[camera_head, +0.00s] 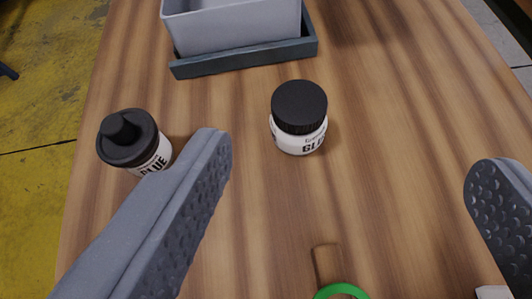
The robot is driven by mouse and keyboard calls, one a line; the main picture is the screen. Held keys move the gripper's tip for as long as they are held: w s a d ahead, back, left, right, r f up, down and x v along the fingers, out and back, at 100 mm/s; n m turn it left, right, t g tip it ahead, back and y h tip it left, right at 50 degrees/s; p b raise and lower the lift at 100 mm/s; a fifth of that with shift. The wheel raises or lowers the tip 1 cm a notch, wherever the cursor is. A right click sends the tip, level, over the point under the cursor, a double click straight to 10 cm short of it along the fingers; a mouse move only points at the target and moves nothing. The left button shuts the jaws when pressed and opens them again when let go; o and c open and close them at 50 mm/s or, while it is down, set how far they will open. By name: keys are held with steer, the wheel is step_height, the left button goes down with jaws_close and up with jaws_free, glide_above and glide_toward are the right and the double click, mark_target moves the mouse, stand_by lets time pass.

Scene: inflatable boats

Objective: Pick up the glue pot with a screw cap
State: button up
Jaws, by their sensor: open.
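The glue pot (299,118) is a short white jar with a wide black ridged screw cap and "GLUE" lettering. It stands upright on the wooden table, left of the middle of the gap between my fingers and beyond their tips. A second glue container (134,141), a bottle with a black nozzle cap, stands at the left, partly hidden by my left finger. My gripper (345,165) is open wide and empty, with two grey fingers with dimpled pads. Neither finger touches the pot.
A grey bin (233,25) sits in a dark tray (245,58) behind the pot. A green ring-shaped object (341,291) lies at the bottom edge, beside a brownish piece (328,263). A white item (493,292) shows at bottom right. The wooden table (410,110) is clear right of the pot.

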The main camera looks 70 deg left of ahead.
steer(key=n+g+b, duration=0.1)
steer(key=b, duration=0.1)
glide_toward(299, 115)
steer(key=shift+y, duration=0.4)
steer(key=x, duration=0.5)
steer(key=shift+w+d+f+b, duration=0.15)
steer(key=shift+w+f+b, duration=0.15)
steer(key=shift+f, duration=0.25)
steer(key=shift+b+x, duration=0.9)
steer(key=shift+x, duration=2.25)
steer(key=shift+s+r, duration=0.1)
steer(key=shift+s, duration=0.05)
steer(key=c, duration=1.1)
